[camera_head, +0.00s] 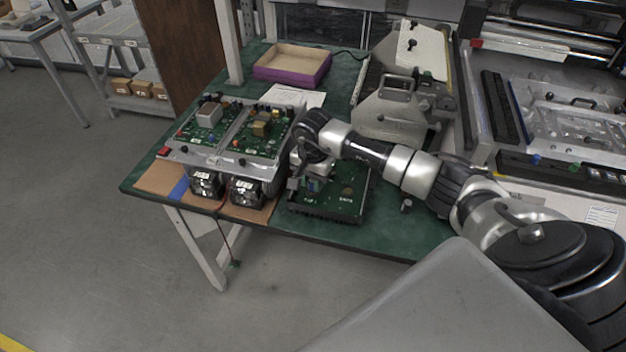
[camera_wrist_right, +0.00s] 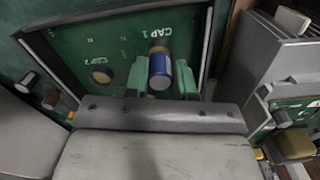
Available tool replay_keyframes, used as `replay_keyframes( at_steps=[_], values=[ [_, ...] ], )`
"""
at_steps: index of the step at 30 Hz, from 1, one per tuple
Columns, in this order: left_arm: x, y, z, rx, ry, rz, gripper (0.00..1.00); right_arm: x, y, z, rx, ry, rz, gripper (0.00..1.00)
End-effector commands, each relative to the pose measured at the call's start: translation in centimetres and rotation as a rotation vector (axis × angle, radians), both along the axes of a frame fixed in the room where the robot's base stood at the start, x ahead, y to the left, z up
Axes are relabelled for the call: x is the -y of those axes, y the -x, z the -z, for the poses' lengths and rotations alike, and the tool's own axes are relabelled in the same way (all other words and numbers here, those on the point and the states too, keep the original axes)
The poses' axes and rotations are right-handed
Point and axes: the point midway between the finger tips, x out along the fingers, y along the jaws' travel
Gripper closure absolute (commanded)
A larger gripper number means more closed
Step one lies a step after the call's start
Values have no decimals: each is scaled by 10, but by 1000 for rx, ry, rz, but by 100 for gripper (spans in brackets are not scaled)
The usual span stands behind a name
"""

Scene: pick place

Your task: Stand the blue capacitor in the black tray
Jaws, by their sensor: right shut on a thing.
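The blue capacitor (camera_wrist_right: 160,72) is a short blue cylinder with a pale end. In the right wrist view it sits between the two green-tipped fingers of my right gripper (camera_wrist_right: 161,82), which is shut on it. It is over the green panel of the black tray (camera_wrist_right: 208,42), beside the printed CAP 1 mark. A round tan spot (camera_wrist_right: 101,75) shows by the CAP 2 mark. In the head view my right gripper (camera_head: 314,184) is low over the left part of the black tray (camera_head: 325,216). I cannot tell whether the capacitor touches the panel. My left gripper is not in view.
A metal chassis with circuit boards (camera_head: 232,130) stands close on the tray's left. A purple-sided box (camera_head: 292,65) is at the back. A small grey cylinder (camera_head: 406,205) stands on the green table right of the tray. A metal fixture (camera_head: 393,108) is behind.

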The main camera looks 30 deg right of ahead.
Motion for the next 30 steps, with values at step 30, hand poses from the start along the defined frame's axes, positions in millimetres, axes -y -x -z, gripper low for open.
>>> replay_keyframes(
  at_steps=[30],
  values=[
    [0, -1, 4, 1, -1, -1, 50, 0, 0, 0, 0, 0, 0, 97]
  ],
)
